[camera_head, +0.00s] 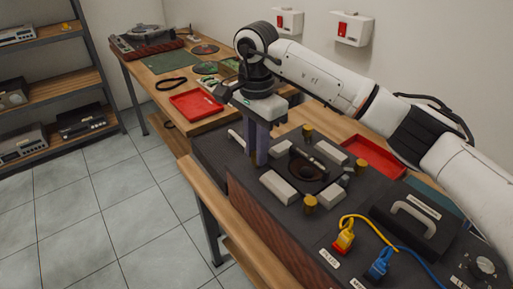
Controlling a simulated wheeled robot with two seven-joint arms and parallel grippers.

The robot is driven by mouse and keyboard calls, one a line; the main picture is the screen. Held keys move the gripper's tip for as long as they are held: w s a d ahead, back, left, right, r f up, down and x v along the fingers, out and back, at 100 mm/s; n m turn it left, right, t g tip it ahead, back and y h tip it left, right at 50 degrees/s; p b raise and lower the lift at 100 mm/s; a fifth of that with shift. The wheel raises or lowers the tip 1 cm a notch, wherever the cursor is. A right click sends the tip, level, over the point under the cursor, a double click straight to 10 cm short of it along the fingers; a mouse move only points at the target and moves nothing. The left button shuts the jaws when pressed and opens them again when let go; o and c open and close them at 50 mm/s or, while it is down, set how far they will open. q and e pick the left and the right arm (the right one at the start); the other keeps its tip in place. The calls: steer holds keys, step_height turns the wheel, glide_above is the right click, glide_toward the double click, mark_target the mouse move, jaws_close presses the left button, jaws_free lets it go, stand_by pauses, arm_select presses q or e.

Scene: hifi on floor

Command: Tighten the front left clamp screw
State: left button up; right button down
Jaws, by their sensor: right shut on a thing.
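The dark clamping fixture (290,157) sits on the bench with pale clamp bars (279,187) around a round dark centre part (311,172). Brass clamp screws show at its near corner (310,205) and far corner (307,131). My right gripper (258,158) points straight down at the fixture's left corner. Its fingers are shut on the front left clamp screw, which they almost wholly hide. How far that screw is turned cannot be seen. My left gripper is out of view.
A red tray (372,157) lies behind the fixture; another red tray (197,105) is on the far bench. A black box with a handle (413,222) and yellow (343,240) and blue (379,267) plugs with cables stand right. Tiled floor (90,215) is clear.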

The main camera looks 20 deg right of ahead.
steer(key=m, duration=0.5)
steer(key=shift+m, duration=0.4)
steer(key=m, duration=1)
steer(key=shift+m, duration=0.4)
steer(key=m, duration=0.5)
steer(key=shift+m+b, duration=0.3)
steer(key=c, duration=1.6)
jaws_free()
steer(key=shift+o, duration=0.2)
